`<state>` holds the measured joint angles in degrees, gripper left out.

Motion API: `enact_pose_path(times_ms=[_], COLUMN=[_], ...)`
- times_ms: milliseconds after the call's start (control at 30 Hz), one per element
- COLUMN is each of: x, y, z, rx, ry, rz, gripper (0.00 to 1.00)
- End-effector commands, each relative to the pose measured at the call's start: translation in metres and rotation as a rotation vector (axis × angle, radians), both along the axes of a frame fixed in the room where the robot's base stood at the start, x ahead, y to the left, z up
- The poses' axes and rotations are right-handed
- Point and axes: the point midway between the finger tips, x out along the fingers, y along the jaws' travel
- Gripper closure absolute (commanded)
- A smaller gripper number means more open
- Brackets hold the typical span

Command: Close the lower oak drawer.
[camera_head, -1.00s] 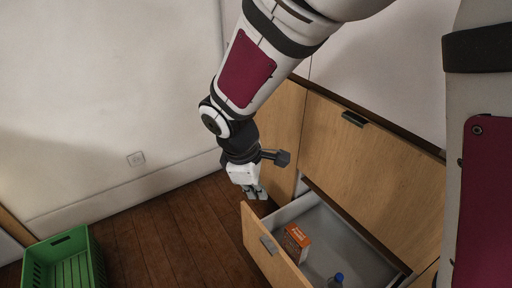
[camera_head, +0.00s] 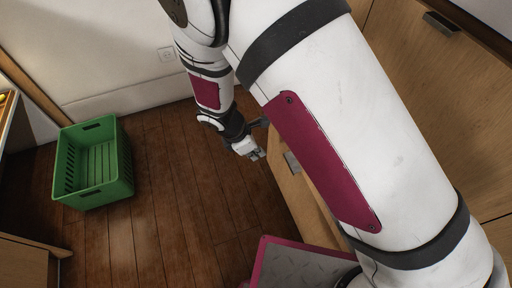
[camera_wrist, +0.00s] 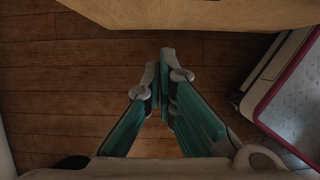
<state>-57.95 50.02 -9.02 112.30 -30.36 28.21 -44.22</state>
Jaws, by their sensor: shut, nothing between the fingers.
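The lower oak drawer (camera_head: 297,195) shows in the head view only as a strip of its front with a dark grey handle (camera_head: 292,161). My arm covers its inside, so how far it stands out is unclear. My gripper (camera_head: 255,155) is shut and empty, just left of the drawer front, low over the floor. In the wrist view my gripper (camera_wrist: 164,58) has its fingertips together over the floorboards, and an oak panel (camera_wrist: 200,14), seemingly the drawer front, lies just ahead of them. A small gap shows between the fingertips and this panel.
A green crate (camera_head: 94,160) stands on the wooden floor at the left. Floor between the crate and my gripper is clear. Another oak cabinet panel with a dark handle (camera_head: 441,22) is at the upper right. A white wall runs along the back.

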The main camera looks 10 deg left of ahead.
Motion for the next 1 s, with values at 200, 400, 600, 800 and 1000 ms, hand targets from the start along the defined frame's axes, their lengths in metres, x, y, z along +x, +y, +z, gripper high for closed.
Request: enact_pose_path(times_ms=[200,400,600,800,1000], x=[0.009,0.023,0.032,0.034,0.034], y=[-0.014,-0.035,-0.049,-0.051,-0.051], z=[-0.044,-0.054,-0.053,-0.052,-0.052], rx=[-0.002,0.001,0.000,0.000,0.000], ry=[0.001,-0.001,0.000,0.000,0.000], rz=[-0.002,-0.005,-0.003,-0.001,-0.001], gripper=[1.00,1.00,1.00,1.00,1.00])
